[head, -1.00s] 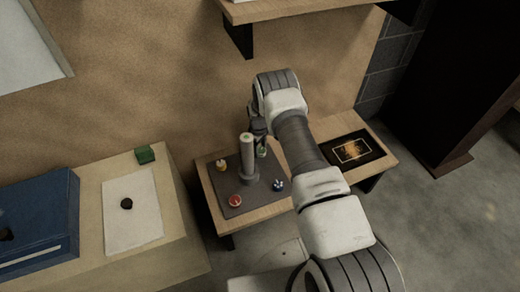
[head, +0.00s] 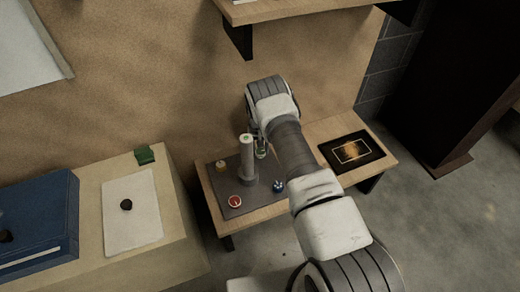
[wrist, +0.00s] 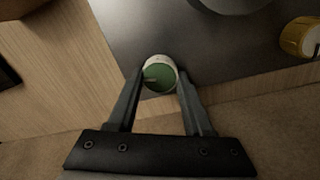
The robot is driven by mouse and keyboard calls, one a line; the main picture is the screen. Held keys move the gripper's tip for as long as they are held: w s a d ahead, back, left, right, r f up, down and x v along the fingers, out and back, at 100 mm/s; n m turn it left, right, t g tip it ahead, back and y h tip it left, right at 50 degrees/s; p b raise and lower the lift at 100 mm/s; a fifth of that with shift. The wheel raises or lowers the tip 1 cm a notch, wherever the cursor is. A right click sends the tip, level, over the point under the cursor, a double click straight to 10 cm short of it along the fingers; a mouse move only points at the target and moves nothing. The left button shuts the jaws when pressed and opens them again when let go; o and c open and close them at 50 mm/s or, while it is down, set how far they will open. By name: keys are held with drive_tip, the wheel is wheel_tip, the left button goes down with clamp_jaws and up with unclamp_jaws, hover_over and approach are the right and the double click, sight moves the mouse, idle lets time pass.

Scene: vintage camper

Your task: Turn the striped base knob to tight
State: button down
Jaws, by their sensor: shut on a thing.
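A dark base plate (head: 237,206) with a pale upright post (head: 246,158) carries several small knobs. The green knob (wrist: 159,78) has a pale rim and a pointer-like mark on its face. My gripper (wrist: 160,84) is shut on this green knob, one finger on each side. In the head view the green knob (head: 261,153) is partly hidden by my gripper. A red knob (head: 235,202), a blue-and-white knob (head: 278,186) and a yellow knob (head: 221,165) stand apart from my gripper. I cannot clearly make out which knob has stripes.
The plate lies on a wooden bench (head: 330,128) against the wall. A blue box (head: 40,220), white sheet (head: 131,212) and green block (head: 145,155) are on the left counter. A shelf (head: 300,8) hangs above.

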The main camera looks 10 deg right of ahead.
sight(261, 150)
drive_tip(key=m, duration=0.6)
drive_tip(key=shift+d+m, duration=0.1)
drive_tip(key=shift+m, duration=0.2)
drive_tip(key=m, duration=0.3)
drive_tip(key=shift+d+m, duration=0.1)
drive_tip(key=shift+m, duration=1.8)
drive_tip(key=shift+s, duration=0.1)
drive_tip(key=shift+c, duration=1.5)
unclamp_jaws()
wheel_tip(261, 150, up, 12)
drive_tip(key=p, duration=0.4)
drive_tip(key=shift+w, duration=0.3)
